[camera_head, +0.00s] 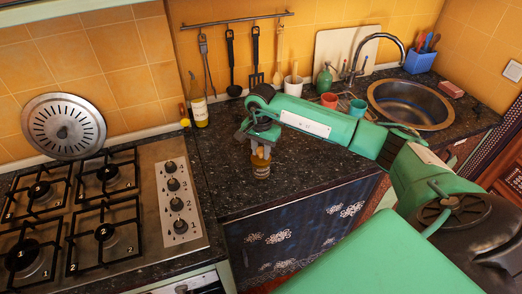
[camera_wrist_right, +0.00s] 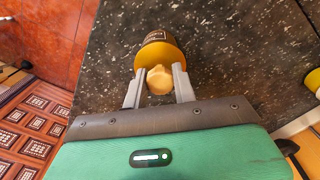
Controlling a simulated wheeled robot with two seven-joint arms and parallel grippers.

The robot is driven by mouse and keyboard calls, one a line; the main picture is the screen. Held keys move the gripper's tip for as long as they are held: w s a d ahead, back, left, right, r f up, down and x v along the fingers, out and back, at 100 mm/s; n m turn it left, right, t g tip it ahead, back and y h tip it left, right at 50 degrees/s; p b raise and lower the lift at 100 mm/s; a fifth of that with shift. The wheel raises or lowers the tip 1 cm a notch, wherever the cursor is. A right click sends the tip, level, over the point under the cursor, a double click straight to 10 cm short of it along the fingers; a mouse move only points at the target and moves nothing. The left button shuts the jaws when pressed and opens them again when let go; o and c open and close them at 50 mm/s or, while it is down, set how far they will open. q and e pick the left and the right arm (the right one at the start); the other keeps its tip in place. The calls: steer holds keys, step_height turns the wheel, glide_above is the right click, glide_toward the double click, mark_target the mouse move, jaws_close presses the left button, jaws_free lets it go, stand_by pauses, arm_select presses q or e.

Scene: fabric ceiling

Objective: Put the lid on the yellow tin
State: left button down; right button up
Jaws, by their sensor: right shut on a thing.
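The yellow tin (camera_head: 261,172) stands upright near the front edge of the dark speckled counter, just right of the stove. In the right wrist view it shows as a yellow and dark-labelled round body (camera_wrist_right: 157,38). My right gripper (camera_head: 261,151) is directly over the tin, pointing down. Its two grey fingers are shut on the pale knob of the lid (camera_wrist_right: 160,80). The lid is at the tin's top; I cannot tell whether it is seated or slightly above. My left gripper is not in view.
The gas stove (camera_head: 105,215) is to the left, with a perforated metal disc (camera_head: 64,126) behind it. Cups (camera_head: 329,100), a green spray bottle (camera_head: 324,80) and the sink (camera_head: 410,100) are at the right. Counter around the tin is clear.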

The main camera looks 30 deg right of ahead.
stand_by(0.3)
steer(key=o, duration=1.7)
steer(key=shift+r+p, duration=1.25)
steer(key=shift+r, duration=2.25)
